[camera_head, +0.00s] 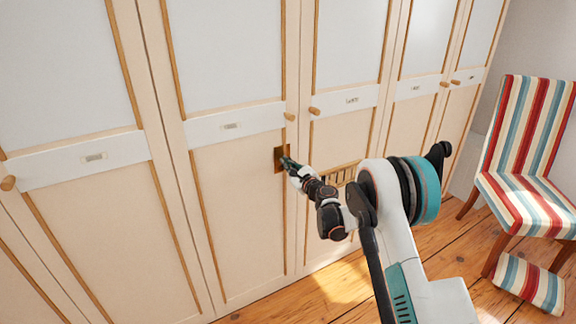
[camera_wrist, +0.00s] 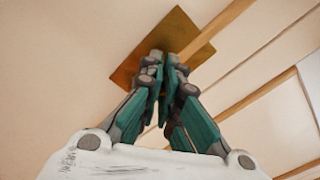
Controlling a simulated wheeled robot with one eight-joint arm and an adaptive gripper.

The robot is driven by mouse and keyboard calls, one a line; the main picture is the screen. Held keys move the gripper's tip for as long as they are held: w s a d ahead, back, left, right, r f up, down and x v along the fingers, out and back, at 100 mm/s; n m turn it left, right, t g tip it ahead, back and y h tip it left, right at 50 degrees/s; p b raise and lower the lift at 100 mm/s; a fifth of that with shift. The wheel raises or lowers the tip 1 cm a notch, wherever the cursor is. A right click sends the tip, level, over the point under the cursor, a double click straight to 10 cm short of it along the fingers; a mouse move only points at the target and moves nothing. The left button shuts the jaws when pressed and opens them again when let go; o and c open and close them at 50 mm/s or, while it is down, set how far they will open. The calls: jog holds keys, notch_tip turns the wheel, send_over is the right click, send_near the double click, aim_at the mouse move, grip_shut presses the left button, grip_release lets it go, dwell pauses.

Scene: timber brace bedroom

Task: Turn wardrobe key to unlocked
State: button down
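The wardrobe (camera_head: 236,200) has tall cream doors with wooden trim and round knobs. A brass lock plate (camera_head: 278,160) sits on one door near its right edge, below a knob (camera_head: 290,117). It also shows in the wrist view (camera_wrist: 180,35), tilted. My gripper (camera_head: 287,163) is at the plate, its fingers pointing at it. In the wrist view the green fingertips (camera_wrist: 168,62) are close together in front of the plate, with a narrow gap. The key is not distinguishable; the fingers cover the plate's middle, so I cannot tell whether they hold it.
A striped chair (camera_head: 527,165) stands at the right, with a striped cushion-like piece (camera_head: 528,284) on the floor below it. Wooden floor (camera_head: 310,297) is open in front.

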jog(key=n, duration=0.5)
jog(key=shift+n, duration=0.3)
jog(key=n, duration=0.5)
jog(key=shift+n, duration=0.4)
jog(key=c, duration=1.1)
grip_release()
jog(key=v, duration=1.2)
